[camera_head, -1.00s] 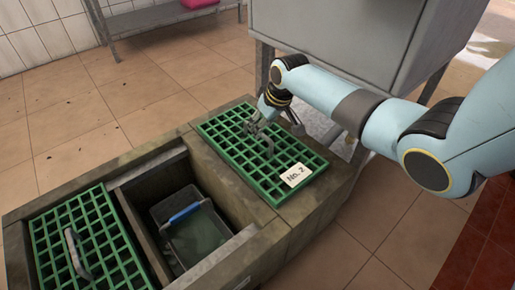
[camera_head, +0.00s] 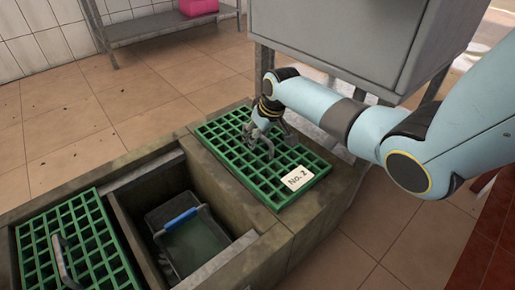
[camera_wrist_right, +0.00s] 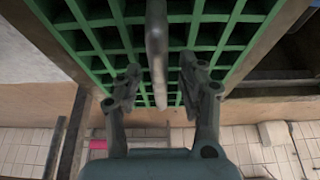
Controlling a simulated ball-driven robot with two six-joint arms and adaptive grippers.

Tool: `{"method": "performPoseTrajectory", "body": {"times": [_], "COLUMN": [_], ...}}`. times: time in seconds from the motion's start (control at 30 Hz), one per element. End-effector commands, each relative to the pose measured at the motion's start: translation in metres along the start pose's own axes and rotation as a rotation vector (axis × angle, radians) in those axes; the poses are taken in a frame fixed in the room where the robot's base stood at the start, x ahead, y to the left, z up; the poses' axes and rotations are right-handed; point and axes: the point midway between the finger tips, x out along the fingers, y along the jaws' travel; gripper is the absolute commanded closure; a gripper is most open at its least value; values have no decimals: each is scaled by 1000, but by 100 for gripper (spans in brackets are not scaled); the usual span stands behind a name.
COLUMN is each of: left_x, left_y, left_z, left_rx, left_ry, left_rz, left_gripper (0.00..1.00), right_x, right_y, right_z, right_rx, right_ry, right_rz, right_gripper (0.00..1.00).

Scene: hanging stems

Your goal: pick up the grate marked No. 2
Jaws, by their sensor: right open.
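The green grate marked No. 2 (camera_head: 285,161) lies flat over the right part of the stone trough in the head view, with a white label (camera_head: 298,178) at its front right corner. A grey handle (camera_head: 266,147) stands up from it. My right gripper (camera_head: 262,137) is low over the grate at the handle. In the right wrist view the handle (camera_wrist_right: 156,45) stands between the two open fingers (camera_wrist_right: 159,85), with a gap on each side. The grate's green bars (camera_wrist_right: 225,30) lie just beyond. My left gripper is not in view.
Another green grate (camera_head: 80,250) with a handle lies at the trough's left end. Between them is an open pit with a dark tub (camera_head: 190,240) with a blue handle. A grey metal cabinet (camera_head: 345,40) stands close behind my right arm.

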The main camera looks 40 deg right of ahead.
Motion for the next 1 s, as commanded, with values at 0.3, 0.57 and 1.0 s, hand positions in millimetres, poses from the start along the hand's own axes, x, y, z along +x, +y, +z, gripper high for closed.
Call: {"method": "performPoseTrajectory", "body": {"times": [0.3,0.57,1.0], "left_x": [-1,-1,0], "left_y": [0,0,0], "left_z": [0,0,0], "left_rx": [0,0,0], "left_ry": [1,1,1], "left_rz": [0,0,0], "left_gripper": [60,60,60], "right_x": [3,3,3], "right_y": [0,0,0], "right_z": [1,1,1], "right_rx": [0,0,0], "right_ry": [0,0,0], "right_rz": [0,0,0], "right_gripper": [60,73,100]}}
